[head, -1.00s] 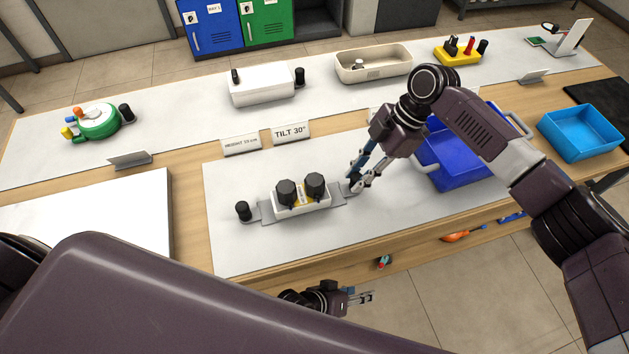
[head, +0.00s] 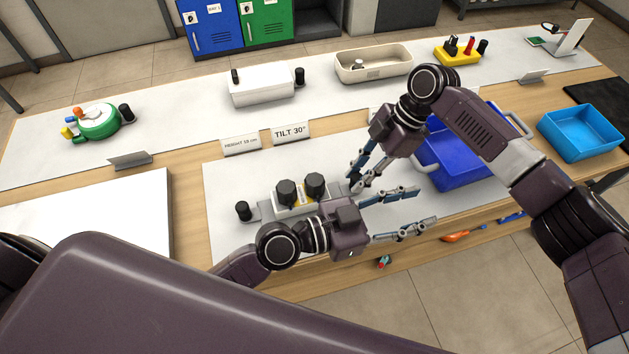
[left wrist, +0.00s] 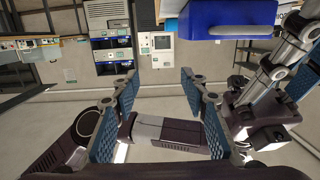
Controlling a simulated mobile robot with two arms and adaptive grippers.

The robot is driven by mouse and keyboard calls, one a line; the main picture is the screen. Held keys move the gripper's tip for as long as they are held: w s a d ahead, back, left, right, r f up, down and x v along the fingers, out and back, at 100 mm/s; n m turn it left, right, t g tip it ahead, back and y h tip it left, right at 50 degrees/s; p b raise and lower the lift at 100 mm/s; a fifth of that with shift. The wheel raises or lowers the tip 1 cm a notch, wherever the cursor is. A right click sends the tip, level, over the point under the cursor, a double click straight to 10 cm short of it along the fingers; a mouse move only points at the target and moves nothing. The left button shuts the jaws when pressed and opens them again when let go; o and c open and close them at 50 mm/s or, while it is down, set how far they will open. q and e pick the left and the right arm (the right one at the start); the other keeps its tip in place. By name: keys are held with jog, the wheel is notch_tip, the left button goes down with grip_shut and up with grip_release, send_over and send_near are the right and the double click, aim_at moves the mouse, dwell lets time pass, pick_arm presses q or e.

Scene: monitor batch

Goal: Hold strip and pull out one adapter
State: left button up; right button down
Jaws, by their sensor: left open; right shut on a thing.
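The white strip (head: 281,209) lies on the grey mat, with its front and right part hidden behind my left gripper. Two black adapters stand in it, a left adapter (head: 287,191) and a right adapter (head: 315,184). My right gripper (head: 356,184) is shut at the right end of the strip's grey mount; its exact grip is partly hidden. My left gripper (head: 426,206) is open and empty, to the right of the strip, its fingers pointing right and apart from the adapters. Its open fingers also show in the left wrist view (left wrist: 157,80).
A dark blue bin (head: 460,150) stands right of my right gripper, and a light blue tray (head: 580,133) farther right. A black knob (head: 243,210) sits at the strip's left. Signs (head: 291,132) stand behind. A white board (head: 90,220) lies at left.

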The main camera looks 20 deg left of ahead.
pick_arm(q)
jog(key=a+r+m+t+h, duration=0.1)
jog(key=a+r+m, duration=0.4)
jog(key=r, duration=0.5)
jog(key=a+r+m, duration=0.4)
jog(key=r+m, duration=0.1)
jog(key=r, duration=0.4)
jog(key=n+g+y, duration=0.7)
jog(key=n+y, duration=0.3)
send_near(310, 180)
jog(key=shift+x, duration=5.4)
